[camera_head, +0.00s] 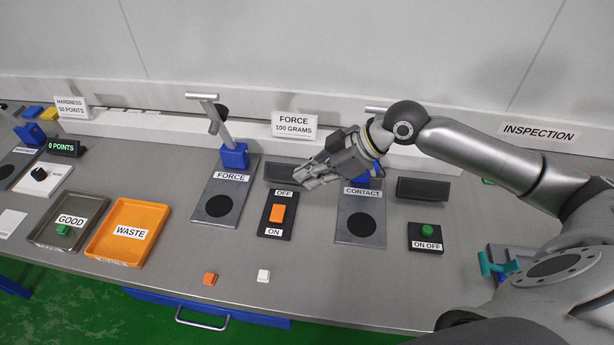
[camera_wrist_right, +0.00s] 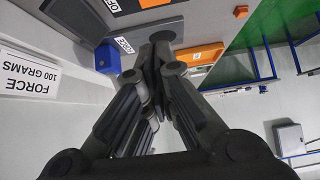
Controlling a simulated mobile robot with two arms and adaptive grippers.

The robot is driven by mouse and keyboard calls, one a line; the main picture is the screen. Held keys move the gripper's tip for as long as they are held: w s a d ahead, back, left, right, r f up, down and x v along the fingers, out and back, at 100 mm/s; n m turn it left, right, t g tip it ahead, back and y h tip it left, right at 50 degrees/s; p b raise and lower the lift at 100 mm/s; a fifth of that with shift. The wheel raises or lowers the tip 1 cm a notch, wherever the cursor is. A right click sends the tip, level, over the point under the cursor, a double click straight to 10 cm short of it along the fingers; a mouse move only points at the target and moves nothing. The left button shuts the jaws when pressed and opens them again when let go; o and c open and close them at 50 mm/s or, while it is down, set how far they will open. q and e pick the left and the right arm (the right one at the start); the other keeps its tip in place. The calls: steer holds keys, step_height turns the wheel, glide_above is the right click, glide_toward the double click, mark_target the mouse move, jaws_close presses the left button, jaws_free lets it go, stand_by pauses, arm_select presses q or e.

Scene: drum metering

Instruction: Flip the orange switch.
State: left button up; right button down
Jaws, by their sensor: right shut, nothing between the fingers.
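The orange switch (camera_head: 277,213) sits on a black plate marked OFF at its far end and ON at its near end, at the middle of the bench in the head view. My right gripper (camera_head: 300,180) is shut and empty. It is above the bench, at the far right of the switch plate, apart from the switch. In the right wrist view, the shut fingers (camera_wrist_right: 160,50) fill the middle. A piece of the orange switch (camera_wrist_right: 112,6) shows at the top edge of that view, beside the OFF label. My left gripper is not in view.
The FORCE stand (camera_head: 234,158) is left of the switch and the CONTACT stand (camera_head: 360,220) right of it. A green button box (camera_head: 425,237) is further right. An orange WASTE tray (camera_head: 104,243) and a GOOD tray (camera_head: 48,237) are at left. Small orange (camera_head: 210,279) and white (camera_head: 263,276) pieces lie in front.

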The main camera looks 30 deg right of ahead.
steer(key=shift+s+a+r, duration=0.2)
steer(key=shift+s+a, duration=0.25)
steer(key=shift+a, duration=0.2)
steer(key=p, duration=0.3)
glide_above(277, 217)
step_height(277, 217, down, 7)
steer(key=shift+a+f, duration=0.1)
step_height(277, 217, down, 2)
steer(key=shift+f, duration=0.95)
